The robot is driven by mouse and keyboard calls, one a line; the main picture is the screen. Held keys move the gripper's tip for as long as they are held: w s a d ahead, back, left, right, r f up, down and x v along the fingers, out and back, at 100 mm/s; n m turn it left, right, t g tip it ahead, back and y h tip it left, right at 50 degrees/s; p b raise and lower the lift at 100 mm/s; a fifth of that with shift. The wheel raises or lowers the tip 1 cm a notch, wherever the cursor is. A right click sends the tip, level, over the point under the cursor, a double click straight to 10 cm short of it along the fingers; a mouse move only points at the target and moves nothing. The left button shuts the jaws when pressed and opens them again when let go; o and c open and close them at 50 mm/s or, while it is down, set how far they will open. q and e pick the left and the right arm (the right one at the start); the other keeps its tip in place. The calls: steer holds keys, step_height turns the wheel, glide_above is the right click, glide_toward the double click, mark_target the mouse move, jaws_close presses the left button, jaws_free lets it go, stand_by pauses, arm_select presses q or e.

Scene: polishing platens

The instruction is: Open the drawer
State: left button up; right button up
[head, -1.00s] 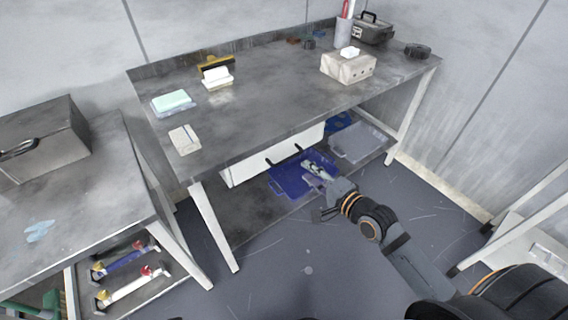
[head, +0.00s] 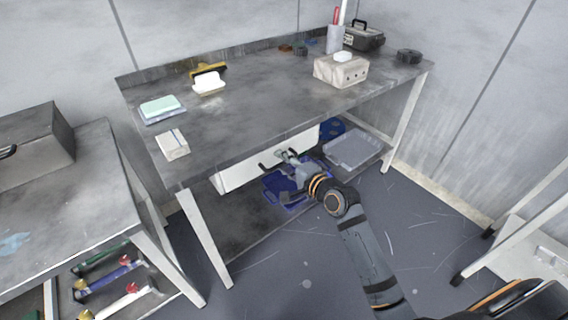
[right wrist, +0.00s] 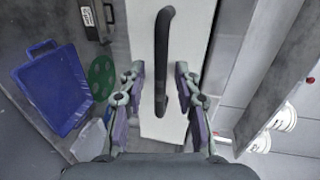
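The drawer (head: 240,174) is a white-fronted drawer under the grey workbench, and its front looks flush and closed. In the right wrist view the white front (right wrist: 190,30) carries a black handle (right wrist: 161,45). My right gripper is open there (right wrist: 159,88), with one finger on each side of the handle and gaps between. My left gripper is not in view.
A blue tray (head: 285,188) and a clear grey tray (head: 352,150) lie on the lower shelf. The workbench (head: 235,125) carries a tissue box (head: 341,72), a sponge and a toolbox (head: 363,37). A table leg (head: 205,240) stands left of the drawer. The floor in front is clear.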

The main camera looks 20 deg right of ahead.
jaws_close()
stand_by(0.3)
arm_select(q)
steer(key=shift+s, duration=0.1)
